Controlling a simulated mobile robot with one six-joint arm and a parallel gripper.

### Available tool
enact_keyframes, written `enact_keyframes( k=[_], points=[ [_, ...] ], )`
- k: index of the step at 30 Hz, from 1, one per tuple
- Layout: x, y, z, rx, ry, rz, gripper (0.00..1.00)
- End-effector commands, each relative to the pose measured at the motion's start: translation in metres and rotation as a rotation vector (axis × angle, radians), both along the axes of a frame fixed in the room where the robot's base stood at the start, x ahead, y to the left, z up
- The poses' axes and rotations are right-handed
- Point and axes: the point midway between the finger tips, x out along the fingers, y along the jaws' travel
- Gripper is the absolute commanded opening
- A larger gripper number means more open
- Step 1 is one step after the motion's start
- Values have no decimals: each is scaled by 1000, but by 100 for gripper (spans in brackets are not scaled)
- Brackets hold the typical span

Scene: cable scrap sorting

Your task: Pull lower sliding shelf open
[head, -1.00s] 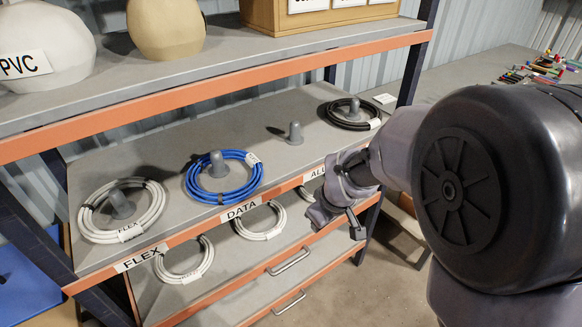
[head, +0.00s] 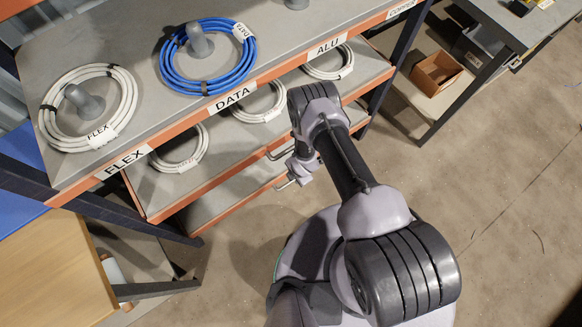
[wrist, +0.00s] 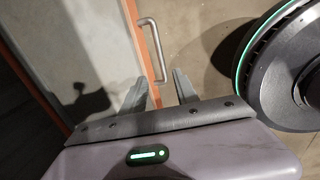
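The lower sliding shelf (head: 218,203) is a grey board with an orange front edge, low in the rack in the head view. Its metal bar handle (head: 284,184) is partly covered by my gripper (head: 298,170). In the wrist view a grey shelf board (wrist: 85,45) with an orange edge lies on the left, and a bar handle (wrist: 153,45) stands out from that edge. My gripper (wrist: 160,77) is open there, its two fingers apart, with the handle's near end between or just beyond the tips. I cannot tell whether they touch.
Above is another sliding shelf (head: 162,193) holding white cable coils (head: 182,148). The fixed shelf (head: 130,50) above carries a blue coil (head: 208,57) and a white coil (head: 88,107). Open concrete floor (head: 500,190) lies to the right. A wooden table (head: 45,270) stands at lower left.

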Motion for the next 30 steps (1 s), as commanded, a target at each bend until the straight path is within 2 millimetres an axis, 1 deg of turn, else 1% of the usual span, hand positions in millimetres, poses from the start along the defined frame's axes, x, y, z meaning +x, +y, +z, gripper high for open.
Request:
enact_keyframes(
  k=[1, 6, 9, 12, 15, 18, 27, 28, 30],
  points=[
    [2, 2, -24, 0, 0, 2, 36],
    [10, 7, -77, -1, 1, 0, 36],
    [15, 10, -104, 0, 1, -2, 36],
    [19, 12, -121, -1, 0, -1, 36],
    [21, 14, -132, -2, 1, -2, 36],
    [22, 15, -137, -2, 1, -2, 36],
    [23, 15, -136, -1, 0, -2, 36],
    [22, 15, -136, -2, 1, -2, 32],
    [22, 15, -136, -2, 1, -2, 18]
  ],
)
